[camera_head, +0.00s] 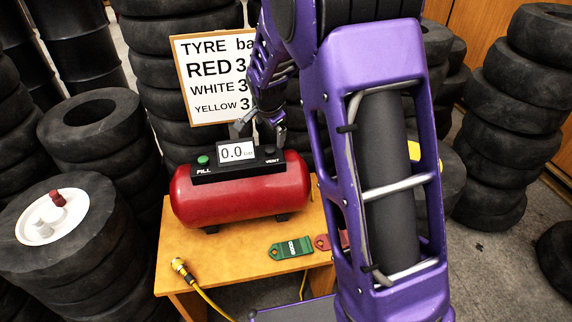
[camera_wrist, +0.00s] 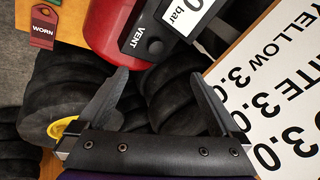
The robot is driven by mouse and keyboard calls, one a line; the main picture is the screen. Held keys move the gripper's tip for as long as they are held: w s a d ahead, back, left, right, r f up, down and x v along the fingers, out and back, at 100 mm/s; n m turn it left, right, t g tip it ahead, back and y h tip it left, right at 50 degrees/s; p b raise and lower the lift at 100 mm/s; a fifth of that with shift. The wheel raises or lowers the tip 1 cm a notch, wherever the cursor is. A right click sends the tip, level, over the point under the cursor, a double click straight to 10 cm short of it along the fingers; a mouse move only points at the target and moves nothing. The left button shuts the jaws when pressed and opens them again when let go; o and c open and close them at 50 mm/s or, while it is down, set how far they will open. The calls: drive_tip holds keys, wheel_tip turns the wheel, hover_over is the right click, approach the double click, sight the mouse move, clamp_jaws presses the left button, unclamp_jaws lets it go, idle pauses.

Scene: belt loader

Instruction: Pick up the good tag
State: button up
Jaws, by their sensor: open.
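The green tag (camera_head: 291,248), which looks like the good tag, lies flat on the wooden table (camera_head: 225,262), in front of the red tank. A red tag (camera_head: 322,242) lies to its right, partly behind my arm; in the wrist view the red tag (camera_wrist: 44,25) reads WORN. My gripper (camera_head: 261,126) is open and empty, above and behind the tank's gauge box. In the wrist view its fingers (camera_wrist: 161,77) are spread apart, with nothing between them. The green tag is not in the wrist view.
The red tank (camera_head: 240,195) carries a gauge (camera_head: 237,152) reading 0.0, between my gripper and the tags. A sign (camera_head: 205,75) stands behind. A yellow hose (camera_head: 205,292) lies at the table's front left. Tyre stacks (camera_head: 505,135) surround the table.

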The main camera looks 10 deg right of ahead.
drive_tip(key=s+d+f+m+g, duration=0.3)
drive_tip(key=s+f, duration=0.4)
drive_tip(key=f, duration=0.3)
drive_tip(key=m+g+y, duration=0.1)
drive_tip(key=m+g, duration=0.1)
drive_tip(key=g, duration=0.1)
approach(294, 247)
drive_tip(key=shift+s+f+b, duration=0.15)
drive_tip(key=shift+f+b, duration=0.3)
drive_tip(key=shift+b, duration=0.15)
drive_tip(key=shift+s+f+b, duration=0.2)
drive_tip(key=shift+f+b, duration=0.3)
drive_tip(key=shift+b, duration=0.05)
drive_tip(key=shift+w+f+b, duration=0.2)
drive_tip(key=shift+f+b, duration=0.2)
drive_tip(key=shift+f, duration=2.5)
drive_tip(key=c, duration=1.3)
